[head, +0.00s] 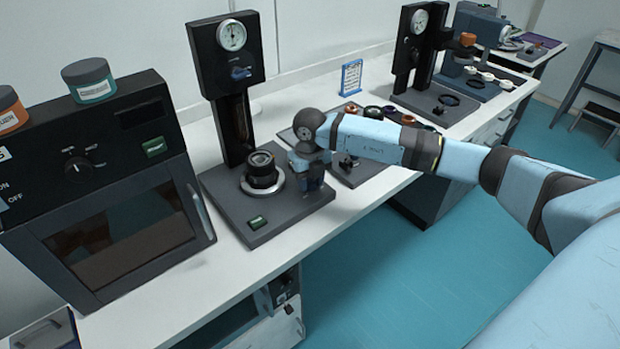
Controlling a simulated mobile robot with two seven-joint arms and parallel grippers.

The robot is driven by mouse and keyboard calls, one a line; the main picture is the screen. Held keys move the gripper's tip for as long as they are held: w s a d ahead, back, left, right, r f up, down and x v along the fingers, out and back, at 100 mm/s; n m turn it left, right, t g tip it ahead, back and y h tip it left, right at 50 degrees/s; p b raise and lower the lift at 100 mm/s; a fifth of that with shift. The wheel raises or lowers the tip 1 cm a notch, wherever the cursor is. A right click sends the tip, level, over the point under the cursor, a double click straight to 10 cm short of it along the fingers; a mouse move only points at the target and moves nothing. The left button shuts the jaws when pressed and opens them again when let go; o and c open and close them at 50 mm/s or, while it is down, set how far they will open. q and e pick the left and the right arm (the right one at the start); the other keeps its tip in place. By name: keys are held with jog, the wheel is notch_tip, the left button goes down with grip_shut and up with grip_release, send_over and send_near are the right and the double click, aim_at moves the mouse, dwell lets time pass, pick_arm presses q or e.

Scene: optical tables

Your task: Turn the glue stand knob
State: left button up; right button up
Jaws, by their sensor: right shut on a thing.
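The glue stand is a dark stand with a column (236,130), a round white gauge (232,35) at its top and a flat grey base (225,195) on the bench. A black lens-like ring part (262,170) sits on a pale ring on the base. My right gripper (309,184) points down at the right side of the base, beside the ring part. It is shut on the knob there, which its fingers and wrist hide almost fully. My left gripper is not in view.
An oven-like box (120,200) with a window and handle stands on the left, with jars on top. A green switch (257,222) is at the base's front. Behind my right arm are a tray with small rings, a blue-framed sign (351,77) and a second gauge stand (412,50).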

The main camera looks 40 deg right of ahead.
aim_at(310, 181)
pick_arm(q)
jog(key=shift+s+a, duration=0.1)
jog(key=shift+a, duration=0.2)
pick_arm(e)
jog(key=shift+r+m, duration=0.1)
jog(key=shift+m, duration=0.5)
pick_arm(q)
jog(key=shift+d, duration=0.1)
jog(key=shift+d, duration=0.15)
pick_arm(e)
jog(key=o, duration=0.9)
notch_tip(310, 181, up, 14)
jog(key=shift+f, duration=0.15)
jog(key=shift+f, duration=0.1)
